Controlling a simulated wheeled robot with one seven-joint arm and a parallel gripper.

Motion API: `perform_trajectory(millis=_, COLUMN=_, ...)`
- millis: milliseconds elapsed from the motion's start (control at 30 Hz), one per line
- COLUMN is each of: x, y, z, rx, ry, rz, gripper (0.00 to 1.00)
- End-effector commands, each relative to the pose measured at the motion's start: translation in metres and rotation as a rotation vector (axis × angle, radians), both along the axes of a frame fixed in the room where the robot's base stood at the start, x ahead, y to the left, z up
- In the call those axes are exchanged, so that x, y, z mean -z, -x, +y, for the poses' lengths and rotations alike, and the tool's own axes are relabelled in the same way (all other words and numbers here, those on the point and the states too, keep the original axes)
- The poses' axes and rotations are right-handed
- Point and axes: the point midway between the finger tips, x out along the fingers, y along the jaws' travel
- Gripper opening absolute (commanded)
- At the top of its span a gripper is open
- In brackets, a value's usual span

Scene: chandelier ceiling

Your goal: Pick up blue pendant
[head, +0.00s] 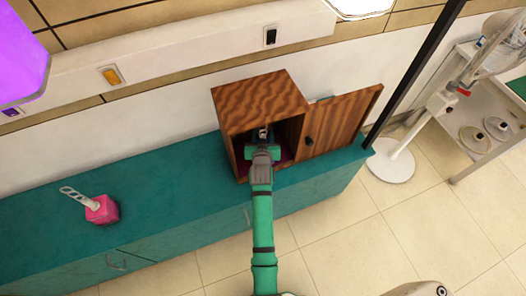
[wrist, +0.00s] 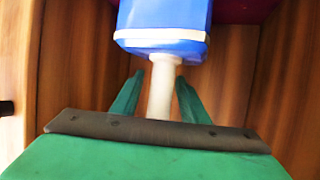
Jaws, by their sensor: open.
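The blue pendant (wrist: 165,22) shows in the wrist view as a blue block with a white band and a white handle. Its handle runs down between the two green fingers of my gripper (wrist: 158,84). The fingers are apart, one on each side of the handle, with a gap visible at least on the left. The blue block lies beyond the fingertips. In the head view my gripper (head: 262,140) reaches inside the open wooden cabinet (head: 258,100); the blue block is not visible there.
The cabinet door (head: 343,120) stands open to the right. Wooden side walls flank my gripper closely. A pink block with a pale handle (head: 102,209) sits on the teal counter (head: 165,190) at left. A metal cart (head: 480,130) stands at right.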

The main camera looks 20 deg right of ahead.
Motion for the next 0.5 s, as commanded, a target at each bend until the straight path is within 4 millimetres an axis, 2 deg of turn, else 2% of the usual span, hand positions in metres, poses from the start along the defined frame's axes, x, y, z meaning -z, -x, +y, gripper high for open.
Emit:
perform_trajectory(millis=167, x=0.0003, y=0.0002, z=-0.0001, rx=0.000, ry=0.000, rz=0.000, gripper=0.41)
perform_trajectory(millis=333, x=0.0003, y=0.0003, z=-0.0001, rx=0.000, ry=0.000, rz=0.000, gripper=0.02)
perform_trajectory(millis=500, x=0.0004, y=0.0004, z=-0.0001, rx=0.000, ry=0.000, rz=0.001, gripper=0.00)
